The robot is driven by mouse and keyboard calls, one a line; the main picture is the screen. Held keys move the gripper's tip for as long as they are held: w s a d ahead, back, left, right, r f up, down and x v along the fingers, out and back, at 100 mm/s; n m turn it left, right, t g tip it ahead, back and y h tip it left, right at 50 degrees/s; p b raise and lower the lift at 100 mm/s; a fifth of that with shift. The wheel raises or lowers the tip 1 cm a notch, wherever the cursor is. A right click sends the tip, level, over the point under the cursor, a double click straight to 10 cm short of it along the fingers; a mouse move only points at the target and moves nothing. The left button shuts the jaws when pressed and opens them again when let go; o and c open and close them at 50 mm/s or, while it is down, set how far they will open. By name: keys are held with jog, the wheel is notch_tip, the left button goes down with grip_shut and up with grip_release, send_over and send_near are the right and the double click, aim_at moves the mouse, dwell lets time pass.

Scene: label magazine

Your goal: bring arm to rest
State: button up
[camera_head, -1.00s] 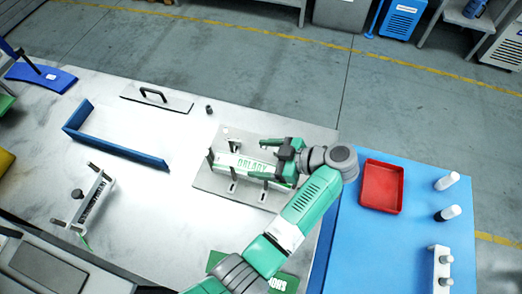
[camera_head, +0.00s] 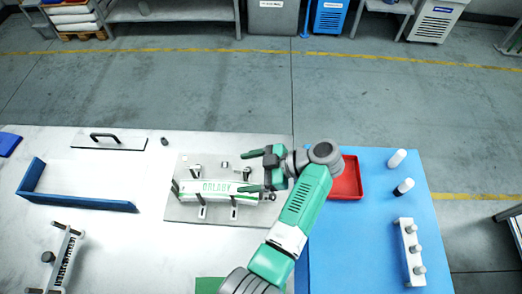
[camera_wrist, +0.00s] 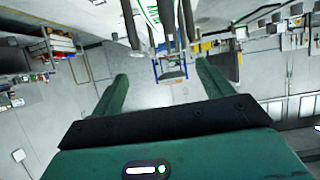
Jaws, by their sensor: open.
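My gripper (camera_head: 246,171) is open, its two dark green fingers pointing left over the right end of a grey plate (camera_head: 184,213). On that plate a long white magazine with green lettering (camera_head: 215,189) lies between several upright posts. The fingers are near its right end; I cannot tell whether they touch it. In the wrist view my gripper (camera_wrist: 162,72) shows its fingers spread with nothing held between them. My green and grey arm reaches up from the bottom of the head view.
A blue bench top (camera_head: 370,240) at right holds a red tray (camera_head: 347,186), partly behind my arm, white bottles (camera_head: 397,158) and a rack with knobs (camera_head: 410,250). At left are a blue-edged angle (camera_head: 80,199), a handled plate (camera_head: 108,140) and a small stand (camera_head: 62,258).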

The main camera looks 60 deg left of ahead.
dwell(0.3)
jog(key=w+d+r+m+t+y, duration=0.2)
jog(key=w+r+m+t, duration=0.8)
jog(key=w, duration=0.4)
jog(key=w+d+r+m+t+h, duration=0.1)
jog(key=w+d+r+m+t, duration=0.4)
jog(key=r, duration=0.4)
jog(key=w+d+r+m+t, duration=0.2)
jog(key=w+d+r+t, duration=0.1)
jog(key=d+r+t, duration=0.5)
jog(key=s+d+r+m+t+h+p, duration=0.1)
jog(key=s+d+r+m+t+h, duration=0.6)
jog(key=r, duration=0.7)
jog(key=s+d+r+m+t+h+p, duration=0.15)
jog(key=s+d+r+m+t, duration=0.4)
jog(key=s+d+r, duration=0.65)
jog(key=w+r+p, duration=0.2)
jog(key=r+p, duration=0.5)
jog(key=r, duration=0.1)
jog(key=w+a+r+p, duration=0.1)
jog(key=w+r+p, duration=0.1)
jog(key=r+p, duration=0.5)
notch_tip(320, 180, up, 3)
jog(key=shift+a+f+p, duration=0.2)
jog(key=shift+a+p, duration=0.05)
jog(key=shift+p, duration=0.15)
